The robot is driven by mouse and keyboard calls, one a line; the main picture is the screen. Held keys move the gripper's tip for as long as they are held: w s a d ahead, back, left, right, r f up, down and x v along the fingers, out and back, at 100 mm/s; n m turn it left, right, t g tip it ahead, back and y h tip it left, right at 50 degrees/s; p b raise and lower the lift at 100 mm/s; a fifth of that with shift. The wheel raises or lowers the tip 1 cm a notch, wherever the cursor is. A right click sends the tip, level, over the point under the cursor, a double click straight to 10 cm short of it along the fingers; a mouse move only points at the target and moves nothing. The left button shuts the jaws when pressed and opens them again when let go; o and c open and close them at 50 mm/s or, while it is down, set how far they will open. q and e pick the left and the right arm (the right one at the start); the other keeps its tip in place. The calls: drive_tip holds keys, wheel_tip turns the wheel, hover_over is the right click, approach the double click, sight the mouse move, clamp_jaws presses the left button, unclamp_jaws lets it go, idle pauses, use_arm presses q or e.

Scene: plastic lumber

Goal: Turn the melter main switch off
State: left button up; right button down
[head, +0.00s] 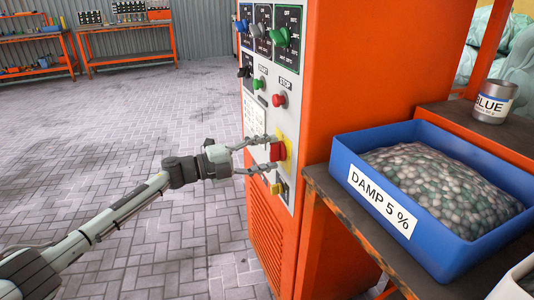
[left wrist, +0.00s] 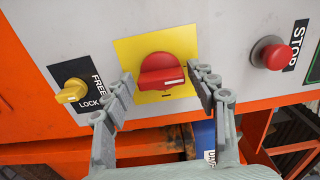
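The red rotary switch (head: 277,151) sits on a yellow plate on the front panel of the orange machine (head: 335,90). In the left wrist view the red switch (left wrist: 161,71) fills the middle, its grip lying crosswise with a white mark at its right end. My left gripper (head: 267,154) is at the panel, fingers spread. In the left wrist view the fingertips of the left gripper (left wrist: 163,78) stand on either side of the red switch, with gaps visible; no clear contact shows. My right gripper is not in view.
A yellow FREE/LOCK knob (left wrist: 73,91) and a red STOP button (left wrist: 272,53) flank the switch. A green START button (head: 258,84) and several selector knobs are higher up. A blue bin marked DAMP 5 % (head: 350,145) stands right. Open floor (head: 130,100) lies left.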

use_arm(q)
drive_tip(key=shift+o, duration=0.5)
drive_tip(key=v, duration=1.2)
